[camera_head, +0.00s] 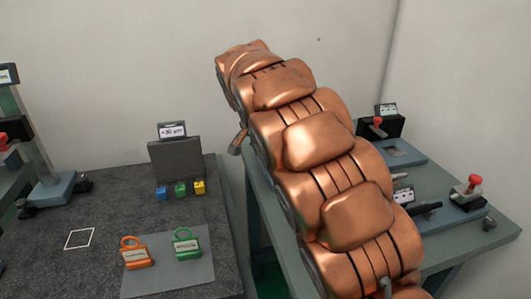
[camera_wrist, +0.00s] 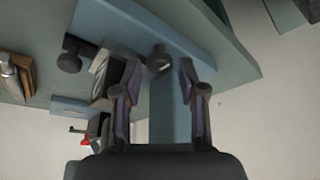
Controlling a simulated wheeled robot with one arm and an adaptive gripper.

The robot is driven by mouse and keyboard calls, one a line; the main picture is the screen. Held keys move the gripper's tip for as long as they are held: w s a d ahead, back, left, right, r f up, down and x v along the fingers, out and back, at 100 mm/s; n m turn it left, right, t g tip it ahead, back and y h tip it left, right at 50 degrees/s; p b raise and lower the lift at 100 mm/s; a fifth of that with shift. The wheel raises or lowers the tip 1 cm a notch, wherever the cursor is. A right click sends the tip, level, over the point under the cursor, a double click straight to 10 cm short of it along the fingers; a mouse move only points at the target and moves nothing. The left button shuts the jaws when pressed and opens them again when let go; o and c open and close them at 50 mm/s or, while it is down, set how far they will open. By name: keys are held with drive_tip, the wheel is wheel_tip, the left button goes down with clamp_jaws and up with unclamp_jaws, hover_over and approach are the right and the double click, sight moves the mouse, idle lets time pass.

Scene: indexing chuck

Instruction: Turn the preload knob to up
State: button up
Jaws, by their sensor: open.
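In the wrist view, my gripper (camera_wrist: 159,72) is open, with one finger on each side of a dark round knob (camera_wrist: 158,61). The knob shows in the gap between the fingertips, near a blue-grey plate. I cannot tell whether either finger touches it. No label or pointer on it can be read, so its setting is unclear. A second dark round knob (camera_wrist: 69,62) sits to the left, outside the fingers. In the head view, my copper-coloured arm covers the middle and hides my gripper's fingertips and the knob between them.
The right bench (camera_head: 465,240) carries fixtures with red-knobbed levers (camera_head: 474,181). The dark left bench (camera_head: 215,240) holds a display block (camera_head: 176,158), small coloured cubes (camera_head: 181,190), an orange padlock-shaped tag (camera_head: 137,255) and a green one (camera_head: 187,245) on a grey mat (camera_head: 165,281).

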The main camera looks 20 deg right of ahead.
drive_tip(key=v, duration=1.1)
drive_tip(key=shift+s, duration=0.15)
